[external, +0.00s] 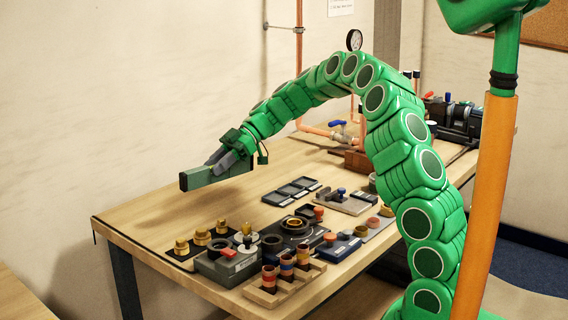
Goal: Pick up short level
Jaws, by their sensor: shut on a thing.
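My gripper (232,157) is at the end of the green arm, above the back left part of the wooden workbench. It is shut on a short grey-green bar, the short level (203,177), which sticks out to the left of the jaws. The level is held in the air, clear of the bench top. Its far side and the exact contact of the fingers are hidden or too small to tell.
The workbench (137,213) is bare below the gripper. Brass fittings (201,237), a grey block (228,262) and a wooden rack (262,297) of banded cups crowd the front. Dark trays (291,190) lie mid-bench. Copper pipes (299,40) and a gauge (354,40) stand behind.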

